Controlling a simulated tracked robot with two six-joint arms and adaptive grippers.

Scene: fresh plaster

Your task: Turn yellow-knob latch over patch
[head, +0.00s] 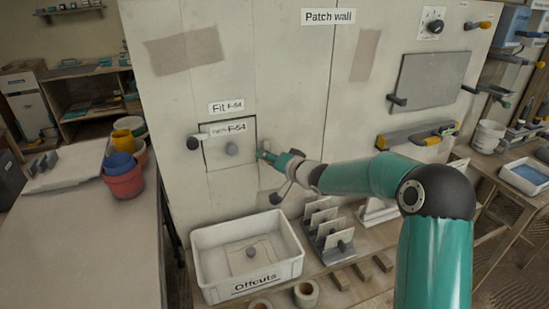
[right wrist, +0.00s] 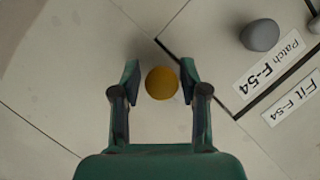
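The yellow knob (right wrist: 162,83) of the latch is between the two fingers of my right gripper (right wrist: 160,88) in the right wrist view, with a narrow gap on each side. The latch's bar cannot be made out. In the head view my right gripper (head: 270,157) is at the wall just right of the patch, hiding the knob. The pale patch F-54 (head: 217,153), with a grey knob (head: 232,149), sits in the wall opening; it also shows in the right wrist view (right wrist: 220,60). A dark-knobbed latch (head: 194,143) is at its left edge. My left gripper is out of view.
A white Offcuts bin (head: 207,271) and a rack of plates (head: 312,222) stand below the patch. A grey panel (head: 430,81) and a yellow-ended tool (head: 418,136) are on the wall at right. Coloured pots (head: 123,175) stand on the left table.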

